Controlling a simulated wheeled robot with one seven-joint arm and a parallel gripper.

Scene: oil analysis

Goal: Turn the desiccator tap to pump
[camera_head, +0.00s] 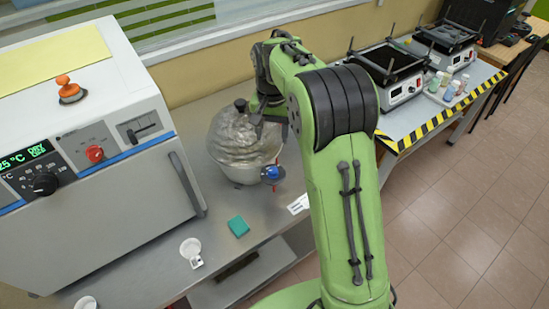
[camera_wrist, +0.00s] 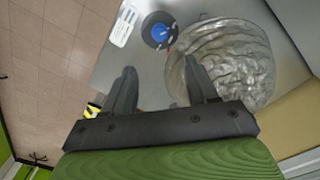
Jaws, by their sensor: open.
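The glass desiccator (camera_head: 236,148) stands on the metal bench, with a lumpy, clear look. Its blue tap (camera_head: 272,173) is at its front right side, with a small red part beside it. In the wrist view the blue tap (camera_wrist: 160,31) sits on a dark round base with small pale marks, left of the desiccator (camera_wrist: 232,65). I cannot read which way the tap is set. My gripper (camera_wrist: 160,68) is open and empty, its two fingers apart, with the tap showing beyond the gap between them. In the head view my arm partly hides the gripper.
A white oven (camera_head: 90,190) with knobs stands left of the desiccator. A teal block (camera_head: 238,227), a small white cup (camera_head: 191,249) and a white label (camera_head: 298,204) lie on the bench. Hotplates (camera_head: 393,75) and bottles (camera_head: 450,90) stand on a striped-edge table at right.

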